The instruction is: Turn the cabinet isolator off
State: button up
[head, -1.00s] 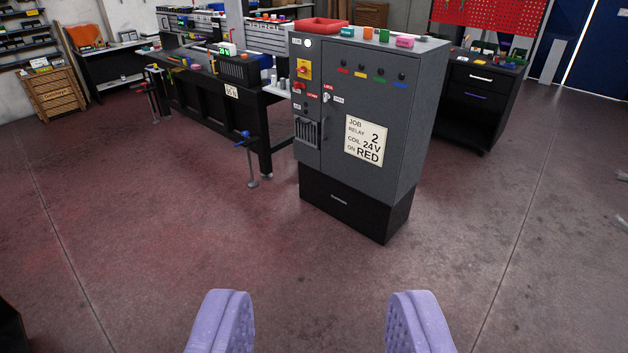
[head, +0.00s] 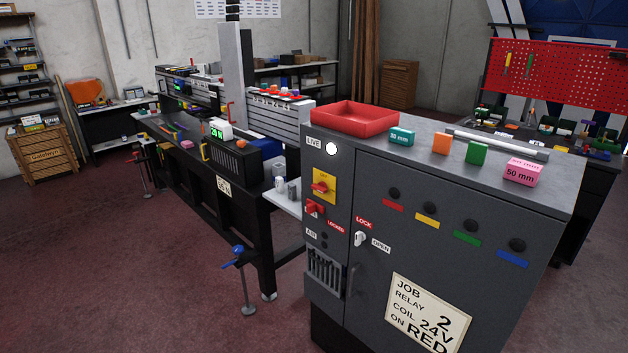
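The dark grey cabinet (head: 430,265) stands close ahead, right of centre in the head view. Its isolator is a red rotary handle (head: 320,187) on a yellow plate (head: 329,198), high on the narrow left panel. The handle looks roughly horizontal. A white lamp (head: 331,149) beside a "LIVE" label (head: 314,143) is lit above it. Below is another red device (head: 314,208) with a "LOCKED" label. A key-like door lock (head: 360,238) sits between "LOCK" and "OPEN" labels. My gripper is out of view.
The floor at left (head: 110,270) is clear.

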aim_at(321, 187)
jog(key=i+j, duration=0.3)
jog(key=i, duration=0.2)
jog(key=i+j, duration=0.25)
jog(key=i, duration=0.3)
jog(key=i+j+u, duration=0.1)
jog(key=i+j, duration=0.2)
jog(key=i, duration=0.2)
jog(key=i+j, duration=0.2)
jog(key=i, duration=0.35)
jog(key=i+j, duration=0.25)
jog(key=i, duration=0.25)
jog(key=u, duration=0.05)
